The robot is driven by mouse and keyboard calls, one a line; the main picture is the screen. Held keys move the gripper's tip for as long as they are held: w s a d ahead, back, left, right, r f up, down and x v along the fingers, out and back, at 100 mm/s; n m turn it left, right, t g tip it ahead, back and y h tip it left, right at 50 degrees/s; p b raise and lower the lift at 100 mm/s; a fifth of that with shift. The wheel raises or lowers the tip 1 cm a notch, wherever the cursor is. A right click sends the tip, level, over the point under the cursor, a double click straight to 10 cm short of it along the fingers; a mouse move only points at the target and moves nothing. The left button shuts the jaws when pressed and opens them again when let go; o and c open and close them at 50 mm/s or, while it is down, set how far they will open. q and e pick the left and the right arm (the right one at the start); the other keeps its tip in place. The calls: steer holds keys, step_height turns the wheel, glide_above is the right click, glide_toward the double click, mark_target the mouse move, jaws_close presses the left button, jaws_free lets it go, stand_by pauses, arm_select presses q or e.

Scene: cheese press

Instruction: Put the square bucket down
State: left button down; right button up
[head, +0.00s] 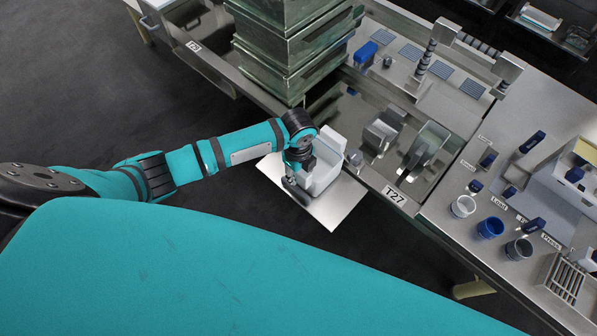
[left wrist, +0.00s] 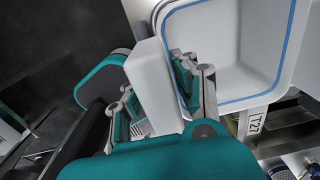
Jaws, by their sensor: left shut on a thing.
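The square bucket (head: 327,172) is white and open at the top. It is at the front edge of the metal worktop, over a pale flat plate (head: 335,211). I cannot tell whether its base touches the plate. My left gripper (head: 298,170) is at the bucket's left side. In the left wrist view the bucket (left wrist: 222,45) shows a blue line around its rim. There my left gripper (left wrist: 158,92) is shut on the bucket's near wall or grip, one finger on each side. My right gripper is not in view.
Stacked metal bins (head: 285,50) stand behind on the left. Several small cups, one blue (head: 490,228), stand along the counter at right. Dark floor is open at left.

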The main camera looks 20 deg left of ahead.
arm_select(q)
steer(key=shift+f, duration=0.15)
steer(key=c, duration=1)
jaws_free()
steer(key=shift+c, duration=0.2)
step_height(320, 180, up, 12)
steer(key=shift+r, duration=0.15)
